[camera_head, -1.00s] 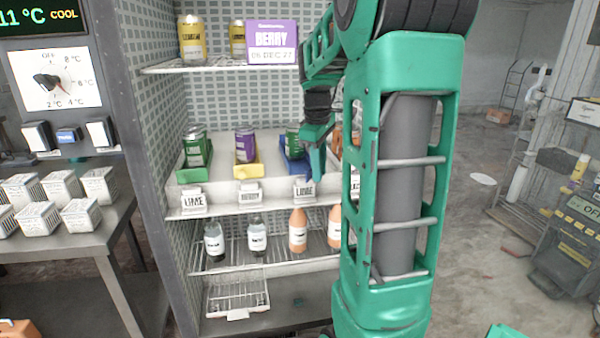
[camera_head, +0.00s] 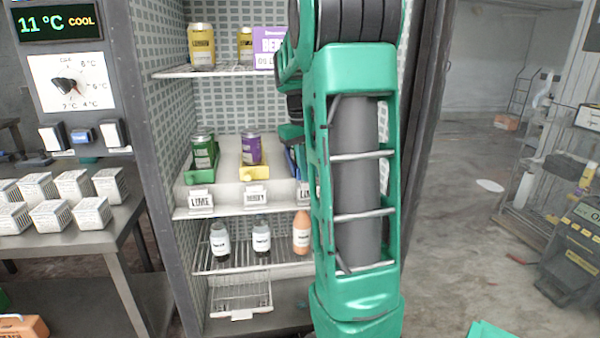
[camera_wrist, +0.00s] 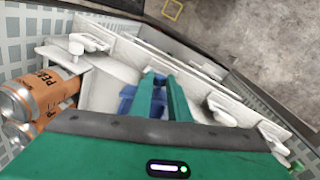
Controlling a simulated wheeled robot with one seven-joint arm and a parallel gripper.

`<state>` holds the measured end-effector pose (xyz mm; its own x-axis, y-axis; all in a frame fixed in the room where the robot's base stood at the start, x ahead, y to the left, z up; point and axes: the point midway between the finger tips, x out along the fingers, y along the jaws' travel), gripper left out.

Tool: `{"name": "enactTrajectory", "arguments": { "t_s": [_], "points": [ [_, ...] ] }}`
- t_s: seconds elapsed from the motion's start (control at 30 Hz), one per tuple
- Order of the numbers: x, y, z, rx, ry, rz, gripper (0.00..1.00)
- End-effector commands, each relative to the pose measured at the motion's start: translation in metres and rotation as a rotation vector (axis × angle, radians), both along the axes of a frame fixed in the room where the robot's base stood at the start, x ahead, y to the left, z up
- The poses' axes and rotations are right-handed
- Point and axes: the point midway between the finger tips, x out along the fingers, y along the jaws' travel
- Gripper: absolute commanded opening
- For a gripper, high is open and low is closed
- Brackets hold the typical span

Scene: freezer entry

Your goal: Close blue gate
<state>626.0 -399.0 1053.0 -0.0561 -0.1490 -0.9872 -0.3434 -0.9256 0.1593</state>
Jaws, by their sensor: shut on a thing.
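In the wrist view the green fingers of my gripper (camera_wrist: 164,98) are close together, shut on the blue gate (camera_wrist: 128,98). Blue shows beside and between the fingers; most of the gate is hidden by them, so I cannot tell how far it is turned. In the head view only a sliver of the blue lane (camera_head: 291,162) shows, at the left edge of my arm. My fingertips are hidden behind the arm there. The lane is on the middle shelf (camera_head: 232,208), right of the yellow lane (camera_head: 255,174).
The green lane (camera_head: 200,176) holds a green can, the yellow lane a purple can (camera_head: 251,147). Orange cans (camera_wrist: 38,92) lie close left of my fingers in the wrist view. Bottles stand on the lower rack (camera_head: 235,265).

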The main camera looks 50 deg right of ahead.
Motion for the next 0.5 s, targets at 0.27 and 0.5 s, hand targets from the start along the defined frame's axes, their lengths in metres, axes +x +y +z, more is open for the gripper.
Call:
{"name": "enactTrajectory", "arguments": {
  "t_s": [0.27, 0.5],
  "points": [
    [-0.0006, -0.0038, 0.0034, -0.006, -0.007, -0.011, 0.0],
    [-0.0013, -0.0036, 0.003, -0.004, -0.006, -0.01, 0.35]
  ]
}}
